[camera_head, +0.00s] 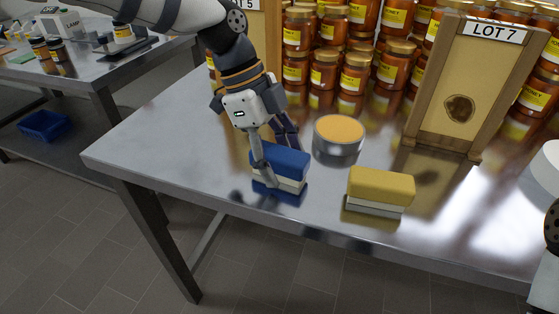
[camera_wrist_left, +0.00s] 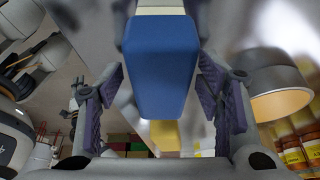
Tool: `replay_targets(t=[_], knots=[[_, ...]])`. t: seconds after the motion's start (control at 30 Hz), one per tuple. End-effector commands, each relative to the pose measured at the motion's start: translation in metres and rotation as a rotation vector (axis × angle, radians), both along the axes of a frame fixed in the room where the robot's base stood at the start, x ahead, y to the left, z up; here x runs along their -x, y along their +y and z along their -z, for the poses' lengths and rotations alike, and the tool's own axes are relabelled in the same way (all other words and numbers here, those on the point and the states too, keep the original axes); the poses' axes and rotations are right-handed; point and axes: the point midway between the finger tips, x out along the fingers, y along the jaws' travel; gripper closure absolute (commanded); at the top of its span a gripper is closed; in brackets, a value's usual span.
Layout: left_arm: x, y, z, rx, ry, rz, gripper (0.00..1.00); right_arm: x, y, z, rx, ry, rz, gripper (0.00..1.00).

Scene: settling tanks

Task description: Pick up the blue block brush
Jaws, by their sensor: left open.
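The blue block brush (camera_head: 284,163) has a blue top and a pale lower part and lies on the steel table near its front edge. My left gripper (camera_head: 277,157) reaches down over it, open, with one finger on the near side and the other behind. In the left wrist view the blue block (camera_wrist_left: 160,65) sits between the two spread finger pads, with gaps visible on both sides. A yellow block brush (camera_head: 381,188) with a pale lower part lies to the right.
A round tin with an orange top (camera_head: 339,131) stands close behind the blue brush. Stacked honey jars (camera_head: 352,77) and a wooden frame labelled LOT 7 (camera_head: 415,95) stand further back. The steel table (camera_head: 185,160) is clear to the left.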

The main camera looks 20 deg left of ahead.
Motion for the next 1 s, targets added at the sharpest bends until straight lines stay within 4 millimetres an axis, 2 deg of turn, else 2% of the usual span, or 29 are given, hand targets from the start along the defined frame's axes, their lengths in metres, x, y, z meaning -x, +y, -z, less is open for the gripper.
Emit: replay_targets(t=[0.83,1.0], knots=[[-0.0003,0.0003,0.0039,0.000,-0.001,0.000,0.40,-0.0017,0.0000,-0.0016,0.000,-0.006,0.000,0.60],[-0.0003,0.0003,0.0039,0.000,-0.001,0.000,0.79,-0.0017,0.0000,-0.0016,0.000,-0.006,0.000,0.60]])
